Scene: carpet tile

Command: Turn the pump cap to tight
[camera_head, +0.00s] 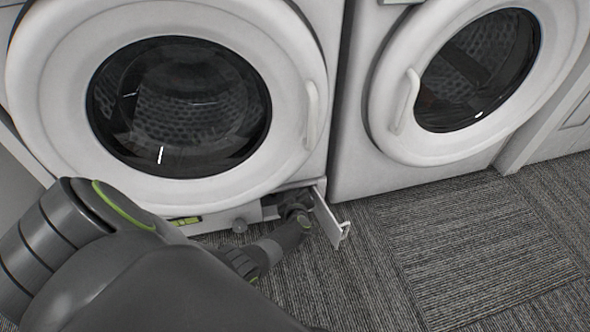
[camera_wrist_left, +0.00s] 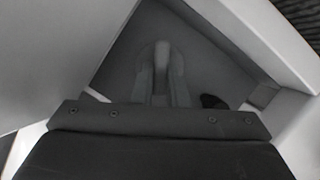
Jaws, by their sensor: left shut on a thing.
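The pump cap (camera_wrist_left: 162,54) sits in a dark recess low on the front of the left washing machine. In the left wrist view its raised grip stands between the fingers of my left gripper (camera_wrist_left: 161,86), which is shut on it. In the head view my left gripper (camera_head: 293,212) reaches into the opening at the machine's lower right corner. The cap is hidden there by the gripper and the housing. I cannot read any mark showing how far it is turned. My right gripper is not in view.
The small access flap (camera_head: 328,217) stands open just right of my gripper. The left machine's round door (camera_head: 45,100) is shut above. A second machine (camera_head: 348,165) stands to the right. The carpet (camera_head: 450,240) in front is clear.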

